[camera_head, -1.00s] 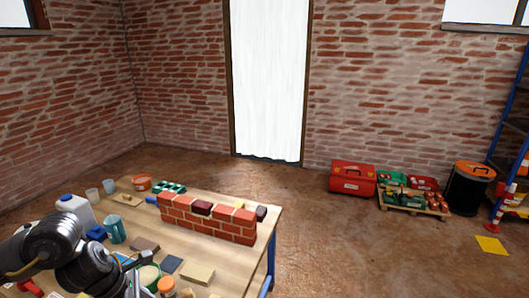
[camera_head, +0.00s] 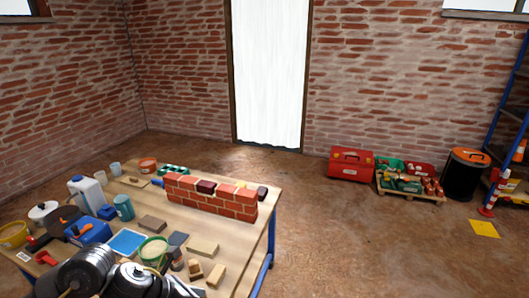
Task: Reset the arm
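My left arm shows as dark grey and silver rounded links at the bottom left of the head view, over the near edge of the wooden table (camera_head: 135,186). Its gripper is not clearly visible; the fingers are cut off or hidden at the lower edge. My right arm and gripper are not in view. A small red brick wall (camera_head: 210,200) stands on the table, with a dark brick (camera_head: 206,187) in its top row.
The table holds a white jug (camera_head: 87,193), a teal cup (camera_head: 123,207), a blue case (camera_head: 89,229), a green-rimmed tub (camera_head: 153,251) and several loose blocks. A red toolbox (camera_head: 351,163), a loaded pallet (camera_head: 410,195) and a black bin (camera_head: 466,176) stand right. The middle floor is clear.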

